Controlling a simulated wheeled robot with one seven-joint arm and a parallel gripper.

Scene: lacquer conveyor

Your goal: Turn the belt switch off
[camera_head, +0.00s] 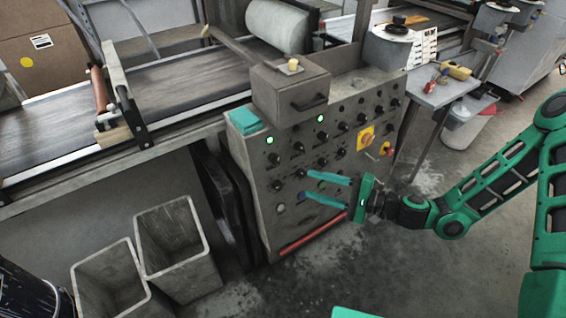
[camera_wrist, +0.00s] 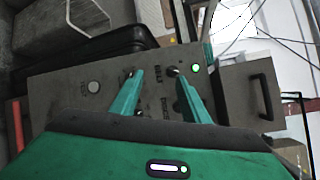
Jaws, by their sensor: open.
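The grey control panel (camera_head: 330,150) carries rows of small dark knobs and switches, with two lit green lamps. I cannot tell for certain which is the belt switch. My gripper (camera_head: 307,186) is open and empty in front of the panel's lower left part, fingers pointing at it. In the wrist view my gripper (camera_wrist: 161,75) has its fingers spread over the panel face (camera_wrist: 60,90). Small lettering lies between them, too small to read surely. One small switch (camera_wrist: 172,71) sits beside the right fingertip, near a lit green lamp (camera_wrist: 195,68). Contact cannot be told.
The conveyor belt (camera_head: 180,90) runs behind and left of the panel. A grey box with a handle (camera_head: 290,90) sits on top. A yellow-plated rotary switch (camera_head: 365,137) is on the panel's right. Two grey bins (camera_head: 172,255) stand lower left. Floor in front is clear.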

